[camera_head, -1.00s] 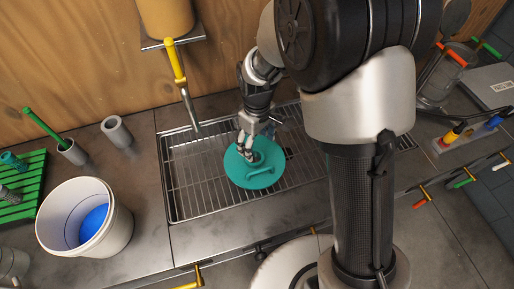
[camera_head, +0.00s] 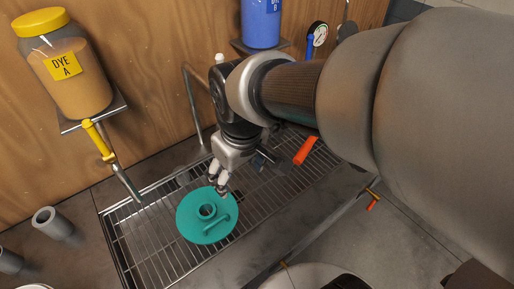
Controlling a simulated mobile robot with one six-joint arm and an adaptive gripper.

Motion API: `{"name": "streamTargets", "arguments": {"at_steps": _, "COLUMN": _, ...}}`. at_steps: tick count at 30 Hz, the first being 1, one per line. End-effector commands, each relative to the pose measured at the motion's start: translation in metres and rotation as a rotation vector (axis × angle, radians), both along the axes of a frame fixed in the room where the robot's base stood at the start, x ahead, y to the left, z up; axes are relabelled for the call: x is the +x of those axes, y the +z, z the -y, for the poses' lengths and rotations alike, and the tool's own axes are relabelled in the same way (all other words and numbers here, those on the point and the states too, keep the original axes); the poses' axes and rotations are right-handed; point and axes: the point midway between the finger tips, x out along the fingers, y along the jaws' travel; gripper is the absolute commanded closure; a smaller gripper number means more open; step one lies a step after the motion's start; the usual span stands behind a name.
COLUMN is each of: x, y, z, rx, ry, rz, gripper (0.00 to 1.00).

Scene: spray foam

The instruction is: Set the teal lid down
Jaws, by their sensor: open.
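The teal lid (camera_head: 190,228) is a round disc with a raised ring opening and a bar handle on top. It lies on the wire drain rack (camera_head: 150,262) at its left part, and looks flat. My gripper (camera_head: 220,190) is open, just above the lid's far right edge. I cannot tell whether a fingertip touches the lid. My arm hides part of the rack to the right.
A dye A jar (camera_head: 75,85) with a yellow tap (camera_head: 98,140) stands on a wall shelf at the left. A blue dye B container (camera_head: 262,22) is at the back. A metal faucet (camera_head: 192,100) rises behind the rack. A grey cup (camera_head: 52,224) stands on the left counter.

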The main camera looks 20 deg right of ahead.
Motion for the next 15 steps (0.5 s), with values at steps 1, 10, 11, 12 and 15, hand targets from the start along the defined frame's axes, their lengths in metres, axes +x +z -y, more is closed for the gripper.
{"name": "streamTargets", "arguments": {"at_steps": 1, "x": -0.018, "y": 0.014, "z": 0.010, "rx": 0.013, "ry": -0.058, "rz": 0.039, "gripper": 0.30}}
{"name": "streamTargets", "arguments": {"at_steps": 10, "x": -0.096, "y": 0.035, "z": 0.039, "rx": 0.071, "ry": -0.308, "rz": 0.160, "gripper": 0.30}}
{"name": "streamTargets", "arguments": {"at_steps": 11, "x": -0.100, "y": 0.035, "z": 0.040, "rx": 0.074, "ry": -0.320, "rz": 0.166, "gripper": 0.30}}
{"name": "streamTargets", "arguments": {"at_steps": 12, "x": -0.104, "y": 0.035, "z": 0.041, "rx": 0.078, "ry": -0.333, "rz": 0.173, "gripper": 0.30}}
{"name": "streamTargets", "arguments": {"at_steps": 15, "x": -0.109, "y": 0.035, "z": 0.042, "rx": 0.083, "ry": -0.352, "rz": 0.180, "gripper": 0.30}}
